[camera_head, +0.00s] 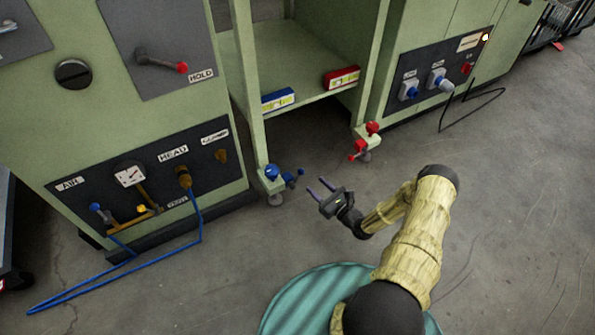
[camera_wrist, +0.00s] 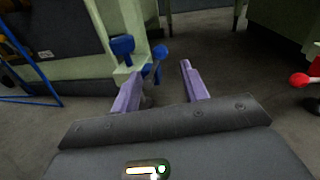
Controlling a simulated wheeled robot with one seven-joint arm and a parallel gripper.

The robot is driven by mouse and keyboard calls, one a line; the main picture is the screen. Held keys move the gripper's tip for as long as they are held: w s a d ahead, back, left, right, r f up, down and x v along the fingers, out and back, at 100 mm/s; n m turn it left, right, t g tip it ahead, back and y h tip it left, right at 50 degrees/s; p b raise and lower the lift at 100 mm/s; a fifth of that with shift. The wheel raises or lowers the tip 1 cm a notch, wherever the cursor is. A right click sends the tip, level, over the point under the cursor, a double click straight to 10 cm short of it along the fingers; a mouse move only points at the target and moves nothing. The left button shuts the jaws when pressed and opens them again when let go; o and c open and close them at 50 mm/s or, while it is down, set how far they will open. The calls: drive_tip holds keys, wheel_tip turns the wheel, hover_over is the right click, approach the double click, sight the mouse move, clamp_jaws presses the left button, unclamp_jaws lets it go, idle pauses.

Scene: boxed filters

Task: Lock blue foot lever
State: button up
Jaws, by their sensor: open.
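The blue foot lever (camera_head: 293,178) sticks out low at the front left leg of the green shelf frame, with a blue ball on its end. A blue knob (camera_head: 271,172) sits on the foot bracket beside it. My gripper (camera_head: 321,187) is open and empty, just right of the lever and apart from it. In the wrist view the lever's blue ball (camera_wrist: 160,52) shows beyond and between the fingers (camera_wrist: 158,78), nearer the left one. The blue knob (camera_wrist: 122,46) is to its left. The left finger hides part of the lever's lower end.
A red knob and lever (camera_head: 364,146) sit on the shelf's right leg; a red ball (camera_wrist: 299,80) shows at right in the wrist view. A blue box (camera_head: 278,99) and a red box (camera_head: 342,77) lie on the shelf (camera_head: 300,60). A blue hose (camera_head: 150,262) loops on the floor at left.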

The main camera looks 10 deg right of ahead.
sight(302, 172)
drive_tip(key=b+x, duration=0.2)
drive_tip(key=x, duration=0.3)
drive_tip(key=b+x, duration=0.3)
drive_tip(key=x, duration=0.2)
drive_tip(key=shift+w+f, duration=0.2)
drive_tip(key=shift+f, duration=0.05)
drive_tip(key=shift+w+a+r, duration=0.2)
drive_tip(key=shift+w+a, duration=0.2)
drive_tip(key=shift+w, duration=0.2)
clamp_jaws()
